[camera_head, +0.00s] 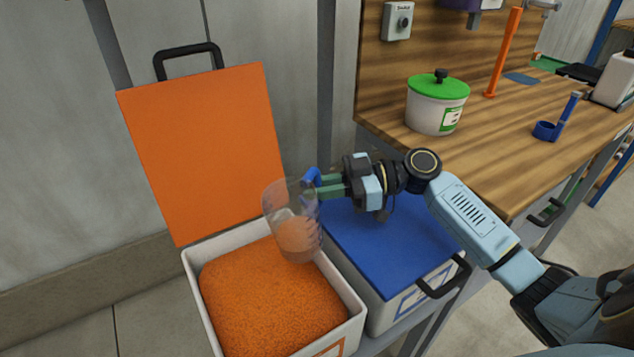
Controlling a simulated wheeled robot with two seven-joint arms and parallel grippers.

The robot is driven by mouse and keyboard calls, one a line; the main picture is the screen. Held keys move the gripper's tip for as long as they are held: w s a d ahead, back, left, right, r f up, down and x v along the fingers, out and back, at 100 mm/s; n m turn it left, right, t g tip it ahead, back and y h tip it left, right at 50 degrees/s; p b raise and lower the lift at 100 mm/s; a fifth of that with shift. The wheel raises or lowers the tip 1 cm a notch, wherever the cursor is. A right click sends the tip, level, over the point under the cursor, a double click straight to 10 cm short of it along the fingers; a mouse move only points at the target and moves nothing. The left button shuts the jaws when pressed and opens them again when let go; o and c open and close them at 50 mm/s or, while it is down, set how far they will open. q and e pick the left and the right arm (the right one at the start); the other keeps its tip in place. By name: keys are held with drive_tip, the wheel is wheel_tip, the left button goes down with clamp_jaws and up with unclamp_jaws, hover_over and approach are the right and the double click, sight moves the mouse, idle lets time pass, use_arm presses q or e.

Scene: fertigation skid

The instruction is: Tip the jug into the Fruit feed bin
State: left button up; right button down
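The clear jug (287,207) is held upright, or nearly so, at the right rim of the open bin, with orange material in its lower part. My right gripper (315,188) is shut on the jug's blue handle. The bin with the raised orange lid (205,150) has white walls (355,303) and is filled with orange granules (265,300). Its front label is cut off by the picture edge, so I cannot read it. My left gripper is not in view.
A closed bin with a blue lid (385,250) stands right of the open bin, under my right arm. A wooden bench (500,150) behind carries a white pot with a green lid (437,103) and a blue scoop (548,130). A grey wall is behind the orange lid.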

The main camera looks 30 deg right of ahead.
drive_tip(key=shift+f, duration=0.95)
drive_tip(key=shift+d, duration=0.1)
drive_tip(key=shift+r, duration=0.1)
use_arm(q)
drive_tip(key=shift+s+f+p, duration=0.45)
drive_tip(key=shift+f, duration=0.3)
use_arm(e)
drive_tip(key=shift+h, duration=0.3)
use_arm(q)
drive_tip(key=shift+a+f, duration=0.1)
use_arm(e)
drive_tip(key=shift+r, duration=0.1)
